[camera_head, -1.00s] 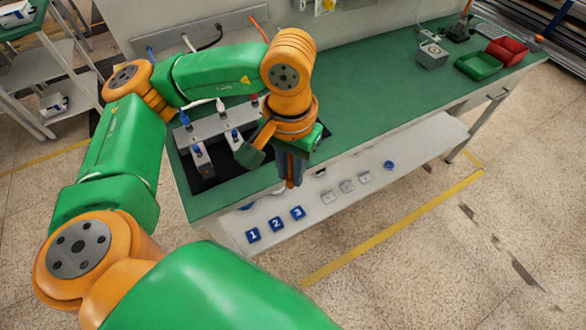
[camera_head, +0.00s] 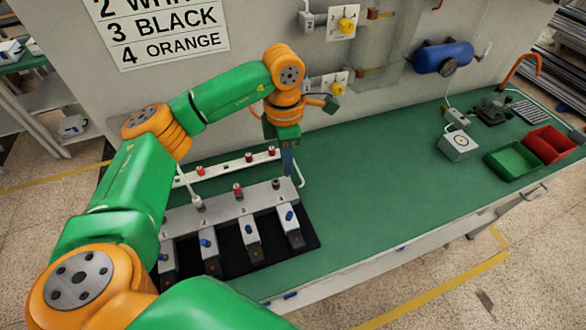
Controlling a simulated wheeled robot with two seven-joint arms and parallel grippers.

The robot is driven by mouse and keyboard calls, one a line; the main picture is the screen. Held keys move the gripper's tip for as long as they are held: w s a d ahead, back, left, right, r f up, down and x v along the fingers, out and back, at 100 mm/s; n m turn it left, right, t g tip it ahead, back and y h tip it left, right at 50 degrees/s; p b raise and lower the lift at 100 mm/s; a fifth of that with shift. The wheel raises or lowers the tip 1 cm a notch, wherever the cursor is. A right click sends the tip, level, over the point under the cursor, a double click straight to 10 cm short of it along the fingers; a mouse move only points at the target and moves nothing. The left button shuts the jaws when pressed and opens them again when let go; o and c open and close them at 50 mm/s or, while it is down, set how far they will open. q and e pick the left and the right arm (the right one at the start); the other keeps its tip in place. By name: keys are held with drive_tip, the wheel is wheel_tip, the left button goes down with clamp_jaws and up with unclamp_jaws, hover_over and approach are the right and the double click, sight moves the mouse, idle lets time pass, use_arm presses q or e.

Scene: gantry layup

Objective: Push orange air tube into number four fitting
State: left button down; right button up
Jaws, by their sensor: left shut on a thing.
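My left gripper (camera_head: 287,168) points straight down behind the right end of the grey manifold (camera_head: 222,208). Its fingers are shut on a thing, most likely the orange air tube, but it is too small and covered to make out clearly. A dark-topped fitting (camera_head: 276,184), the rightmost on the manifold, is just left of and below the fingertips. I cannot tell whether they touch. A red-collared fitting (camera_head: 238,190) and a white tube (camera_head: 198,203) in its fitting are further left. The manifold's left end is hidden behind my arm. My right gripper is out of view.
Blue-knobbed valves (camera_head: 252,229) stand in front of the manifold on a black mat (camera_head: 312,240). A white rail (camera_head: 226,164) with red fittings lies behind. A sign (camera_head: 165,30) reads 4 ORANGE. Green (camera_head: 512,160) and red bins (camera_head: 549,145) are far right. The middle bench is clear.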

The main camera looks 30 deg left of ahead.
use_arm(q)
drive_tip(key=shift+w+a+f+n+p, duration=0.1)
drive_tip(key=shift+w+a+n+p, duration=0.15)
drive_tip(key=shift+a+n, duration=1.05)
drive_tip(key=shift+w+a+f+n+p, duration=0.15)
drive_tip(key=shift+w+a+n, duration=0.2)
drive_tip(key=shift+n, duration=1.9)
drive_tip(key=shift+w+a+r+n+p, duration=0.1)
drive_tip(key=shift+w+a+n+p, duration=0.4)
drive_tip(key=shift+n, duration=1.25)
drive_tip(key=shift+s+a, duration=0.15)
drive_tip(key=shift+s, duration=0.05)
wheel_tip(320, 180, down, 5)
drive_tip(key=b, duration=0.4)
drive_tip(key=shift+f, duration=0.2)
drive_tip(key=shift+f+b, duration=0.35)
drive_tip(key=shift+b, duration=0.1)
drive_tip(key=shift+r+p, duration=0.1)
drive_tip(key=shift+p, duration=0.2)
drive_tip(key=shift+f+b, duration=1.1)
drive_tip(key=shift+f, duration=0.3)
